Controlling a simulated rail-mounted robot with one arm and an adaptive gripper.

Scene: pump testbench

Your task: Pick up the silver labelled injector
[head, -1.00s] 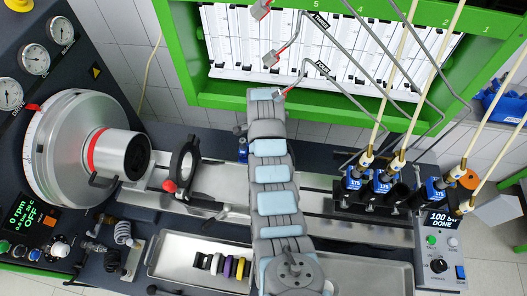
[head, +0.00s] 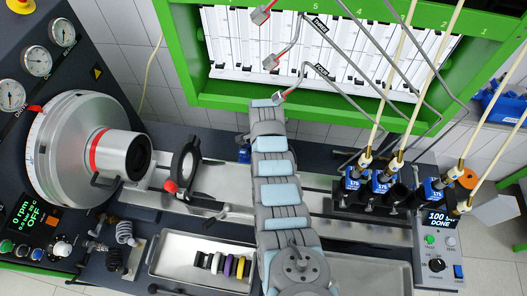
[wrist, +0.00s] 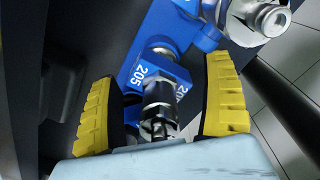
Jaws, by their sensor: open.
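A blue injector (wrist: 170,70) with white "205" markings and a silver metal nozzle (wrist: 160,105) shows in the wrist view. No label that is clearly silver can be made out on it. My gripper (wrist: 161,105) is open, with one ridged yellow finger pad on each side of the nozzle. I cannot tell whether either pad touches it. In the head view my gripper is hidden by my arm. A small blue part (head: 243,154) shows at the arm's left edge. Blue injectors marked "175" (head: 352,180) stand in a black holder at the right.
A silver cylindrical part (wrist: 258,18) is close by at the wrist view's upper right. In the head view a black ring stand (head: 184,165) is left of my arm. A metal tray (head: 170,264) holds several rings. Grey pipes (head: 335,85) hang over the bench.

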